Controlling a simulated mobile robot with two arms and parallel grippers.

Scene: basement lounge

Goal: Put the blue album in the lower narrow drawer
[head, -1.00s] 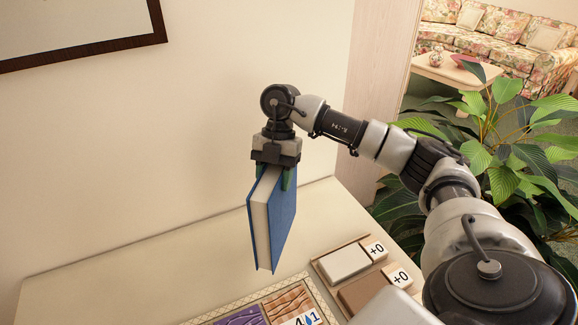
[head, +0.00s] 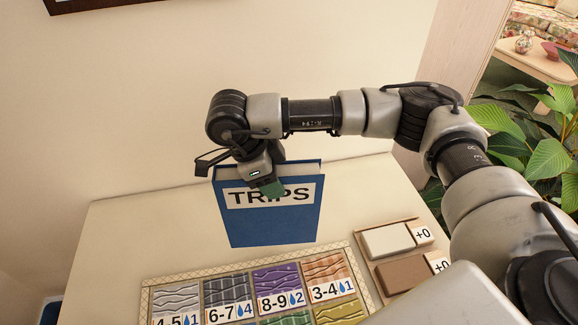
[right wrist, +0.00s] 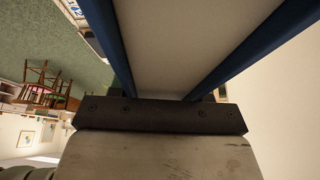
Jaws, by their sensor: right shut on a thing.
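The blue album (head: 270,222), labelled TRIPS on its cover, hangs upright above the pale tabletop (head: 130,225), cover facing me. My right gripper (head: 268,186) is shut on its top edge. In the right wrist view the album's pale page edges (right wrist: 165,45) and two blue covers run up from the gripper (right wrist: 160,112). The lower narrow drawer cannot be made out in these views. My left gripper is not in view.
A patterned game board (head: 250,280) with coloured tiles lies on the tabletop in front of the album. A small tray with a white block (head: 388,240) and a brown block (head: 404,272) lies to its right. A leafy plant (head: 525,140) stands at the right.

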